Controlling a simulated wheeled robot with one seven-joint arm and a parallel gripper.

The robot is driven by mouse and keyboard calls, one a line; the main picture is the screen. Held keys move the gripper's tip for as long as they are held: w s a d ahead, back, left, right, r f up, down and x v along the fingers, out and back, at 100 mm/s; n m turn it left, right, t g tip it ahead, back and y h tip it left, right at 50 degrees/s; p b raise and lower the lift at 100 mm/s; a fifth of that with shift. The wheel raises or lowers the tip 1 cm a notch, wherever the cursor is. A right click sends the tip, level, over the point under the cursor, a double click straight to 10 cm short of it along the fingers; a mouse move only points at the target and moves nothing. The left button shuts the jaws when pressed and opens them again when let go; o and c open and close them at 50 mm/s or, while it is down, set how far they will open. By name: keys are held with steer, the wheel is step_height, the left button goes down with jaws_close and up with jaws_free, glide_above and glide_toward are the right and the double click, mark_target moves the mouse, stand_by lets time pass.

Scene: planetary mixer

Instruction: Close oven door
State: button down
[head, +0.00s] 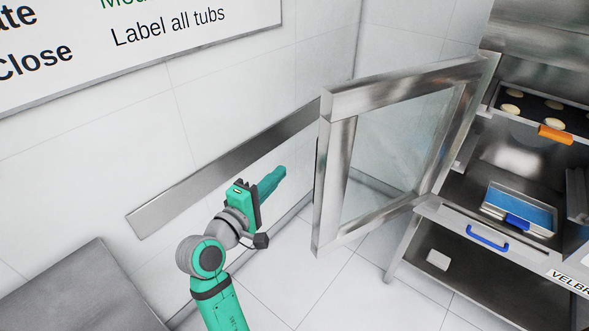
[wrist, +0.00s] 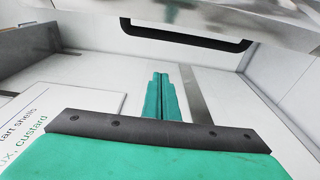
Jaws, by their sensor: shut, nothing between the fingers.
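The oven door (head: 400,140) stands wide open in the head view, a steel frame around a glass pane, hinged at its right side beside the oven (head: 520,150). Its free edge is on the left. My gripper (head: 275,178) is in front of the wall, a little left of that free edge, with a gap between them in the picture. Its green fingers point right and upward, shut and empty. In the wrist view the shut fingers (wrist: 165,97) point toward a pale steel surface with a dark bar-shaped strip (wrist: 185,35) across it.
In the oven opening are a tray with pale rounds (head: 548,123), an orange piece (head: 555,135) and a blue-filled pan (head: 520,208). A blue handle (head: 487,238) sits below. A steel surface (head: 75,290) is at lower left; a sign (head: 130,45) hangs on the wall.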

steer(key=w+d, duration=0.5)
steer(key=d, duration=0.2)
steer(key=shift+w+d, duration=0.2)
steer(key=shift+w, duration=0.05)
stand_by(0.4)
steer(key=shift+s+f, duration=0.1)
